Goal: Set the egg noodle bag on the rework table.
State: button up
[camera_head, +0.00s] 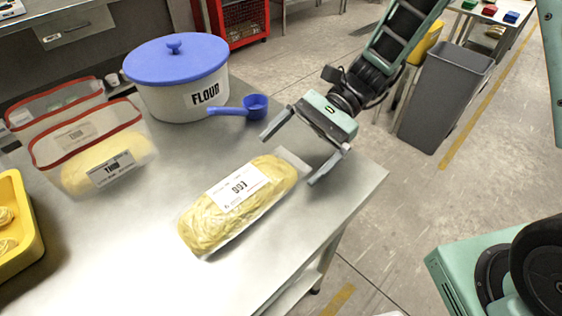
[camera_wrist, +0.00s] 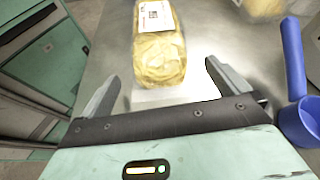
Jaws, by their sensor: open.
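The egg noodle bag (camera_head: 222,216) is a clear bag of yellow noodles with a white label. It lies flat on a steel table (camera_head: 345,187), near its right edge. In the wrist view the bag (camera_wrist: 158,58) lies ahead of my gripper, lined up between the fingers. My gripper (camera_head: 287,157) is open and empty, just beyond the bag's far end, with its fingers spread wider than the bag. In the wrist view the open fingers (camera_wrist: 160,86) show on both sides of the bag's near end. I cannot tell which table is the rework table.
A blue scoop (camera_head: 243,107) lies close to my gripper, beside a flour tub (camera_head: 185,95) with a blue lid. Red-edged zip bags (camera_head: 80,165) and a yellow tray (camera_head: 28,250) stand to the left. A grey bin (camera_head: 445,95) is on the floor at right.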

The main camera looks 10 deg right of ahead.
jog(key=v, duration=0.7)
jog(key=shift+d+r, duration=0.1)
jog(key=shift+d, duration=0.05)
jog(key=s+n+h, duration=0.2)
jog(key=s, duration=0.1)
jog(key=s+a+r+n+h, duration=0.1)
jog(key=s+n+h, duration=0.2)
jog(key=s, duration=0.1)
jog(key=s+a+n+h, duration=0.1)
jog(key=s+n+h, duration=0.1)
jog(key=s+n, duration=0.1)
jog(key=shift+s+a+r, duration=0.15)
jog(key=shift+s, duration=0.3)
jog(key=s+n+t+h, duration=0.1)
jog(key=n, duration=0.1)
jog(key=s+n+t+h, duration=0.1)
jog(key=s+n+t, duration=0.1)
jog(key=s+d+n+t+h, duration=0.1)
jog(key=n, duration=0.2)
jog(key=shift+s+r+t+h, duration=0.3)
jog(key=shift+s+t+h, duration=0.1)
jog(key=n, duration=0.1)
jog(key=n+t, duration=0.1)
jog(key=shift+s+d+r+n+t, duration=0.1)
jog(key=shift+s+r+n+t, duration=0.15)
jog(key=shift+s+n+t, duration=0.15)
notch_tip(320, 180, up, 8)
jog(key=p, duration=0.8)
